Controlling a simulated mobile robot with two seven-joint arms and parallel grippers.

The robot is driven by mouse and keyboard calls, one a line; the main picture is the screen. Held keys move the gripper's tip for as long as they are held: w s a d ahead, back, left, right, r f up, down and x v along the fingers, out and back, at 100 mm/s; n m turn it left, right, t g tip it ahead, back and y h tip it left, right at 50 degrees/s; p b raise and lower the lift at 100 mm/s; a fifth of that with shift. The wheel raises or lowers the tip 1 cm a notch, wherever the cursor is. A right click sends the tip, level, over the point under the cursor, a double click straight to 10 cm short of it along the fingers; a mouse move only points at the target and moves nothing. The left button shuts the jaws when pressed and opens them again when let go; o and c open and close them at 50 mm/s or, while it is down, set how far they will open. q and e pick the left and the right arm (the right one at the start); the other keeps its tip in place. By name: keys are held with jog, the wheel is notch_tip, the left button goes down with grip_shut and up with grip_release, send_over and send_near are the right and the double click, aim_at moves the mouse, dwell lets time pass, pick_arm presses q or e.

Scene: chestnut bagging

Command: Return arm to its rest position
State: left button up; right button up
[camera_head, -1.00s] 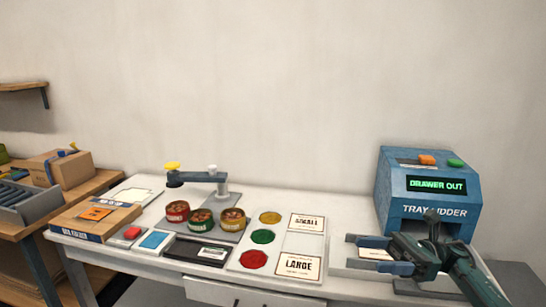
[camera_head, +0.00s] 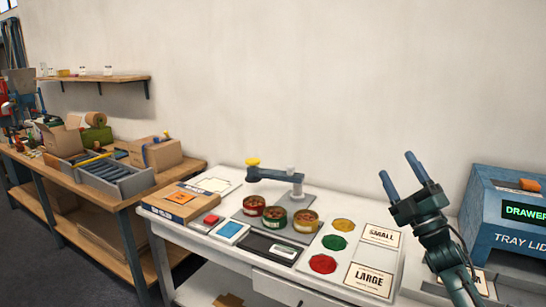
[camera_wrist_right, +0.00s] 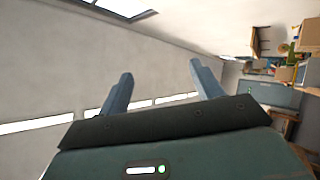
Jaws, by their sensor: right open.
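My right gripper (camera_head: 402,174) is raised above the right part of the white table, with its two blue fingers spread and pointing up. Nothing is between the fingers. In the right wrist view the open fingers (camera_wrist_right: 160,88) stand apart against the wall and windows. The blue tray lidder machine (camera_head: 490,225) stands to the right of my right arm, partly cut off by the picture edge. My left gripper does not show.
On the white table (camera_head: 222,252) are several round tins (camera_head: 276,220), a lever press (camera_head: 285,177), a SMALL card (camera_head: 380,236), a LARGE card (camera_head: 369,280) and a cardboard box (camera_head: 172,205). A wooden bench (camera_head: 100,195) with boxes stands at the left. The space above the table's middle is clear.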

jog(key=w+d+f+m+g+h, duration=0.35)
jog(key=f+m+h, duration=0.3)
jog(key=m, duration=0.25)
jog(key=w+d+f+m+g+h, duration=0.2)
jog(key=d+f+m+g+h, duration=0.3)
jog(key=f+m, duration=0.4)
jog(key=s+a+f+g+y, duration=0.1)
jog(key=s+a+f+y, duration=0.1)
jog(key=s+a+f, duration=0.7)
jog(key=s+a+f+g+y, duration=0.1)
jog(key=s+a+f+g, duration=0.1)
jog(key=s+a+f, duration=0.6)
jog(key=s+f, duration=0.5)
jog(key=s, duration=0.5)
jog(key=shift+s+a+f+n+y, duration=0.35)
jog(key=shift+s+n, duration=0.05)
jog(key=shift+m+g+y, duration=0.4)
jog(key=shift+g+y, duration=0.1)
jog(key=shift+g, duration=0.45)
jog(key=s+a, duration=0.1)
jog(key=s, duration=0.3)
jog(key=s+a+f, duration=0.1)
jog(key=s+a, duration=0.1)
jog(key=s, duration=0.2)
jog(key=s+a, duration=0.1)
jog(key=s, duration=0.3)
jog(key=shift+a+f, duration=0.2)
jog(key=shift+f, duration=0.05)
jog(key=shift+c, duration=0.3)
